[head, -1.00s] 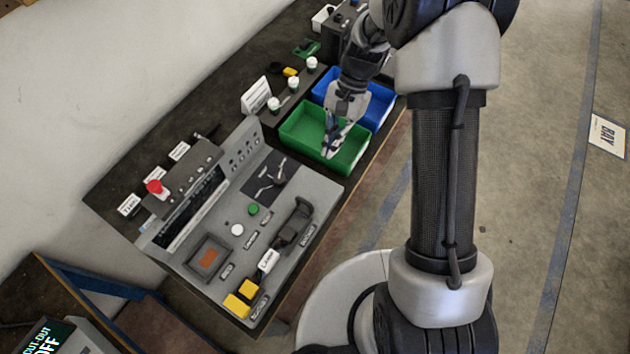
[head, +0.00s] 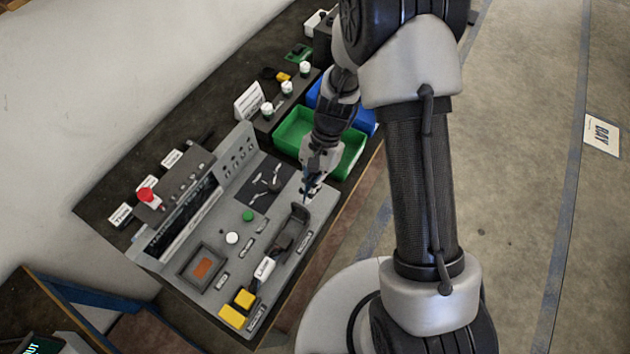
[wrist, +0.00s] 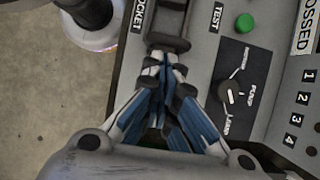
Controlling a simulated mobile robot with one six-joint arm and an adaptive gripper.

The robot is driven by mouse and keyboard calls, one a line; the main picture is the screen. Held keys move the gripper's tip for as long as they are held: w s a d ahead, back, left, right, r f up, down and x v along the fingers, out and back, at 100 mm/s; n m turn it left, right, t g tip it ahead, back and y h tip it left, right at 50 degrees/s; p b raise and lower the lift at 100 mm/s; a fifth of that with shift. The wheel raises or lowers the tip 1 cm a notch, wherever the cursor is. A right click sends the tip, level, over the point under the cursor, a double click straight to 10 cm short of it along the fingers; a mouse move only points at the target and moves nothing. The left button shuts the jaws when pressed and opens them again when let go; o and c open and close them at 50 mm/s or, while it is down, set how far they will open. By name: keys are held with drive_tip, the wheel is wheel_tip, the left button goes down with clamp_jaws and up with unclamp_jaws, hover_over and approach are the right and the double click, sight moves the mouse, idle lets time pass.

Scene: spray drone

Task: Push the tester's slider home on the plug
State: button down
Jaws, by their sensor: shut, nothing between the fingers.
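The tester's grey panel (head: 215,305) lies on the bench. On its right side a dark slider (head: 297,214) with a raised upright end sits on a track. A white labelled block (head: 264,268) lies in line with it, toward the yellow blocks (head: 243,299); I cannot tell for sure which part is the plug. My gripper (head: 307,192) is shut and empty, fingers pointing down, just beyond the slider's raised end. In the wrist view the fingertips (wrist: 164,62) are close to the dark slider (wrist: 168,30); I cannot tell if they touch.
A green bin (head: 292,131) and a blue bin (head: 367,122) stand behind my gripper. Open floor lies right of the bench.

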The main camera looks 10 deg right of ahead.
idle(0.3)
drive_tip(key=s+a, duration=0.4)
drive_tip(key=s, duration=0.1)
drive_tip(key=shift+s+a, duration=0.1)
drive_tip(key=shift+s, duration=0.05)
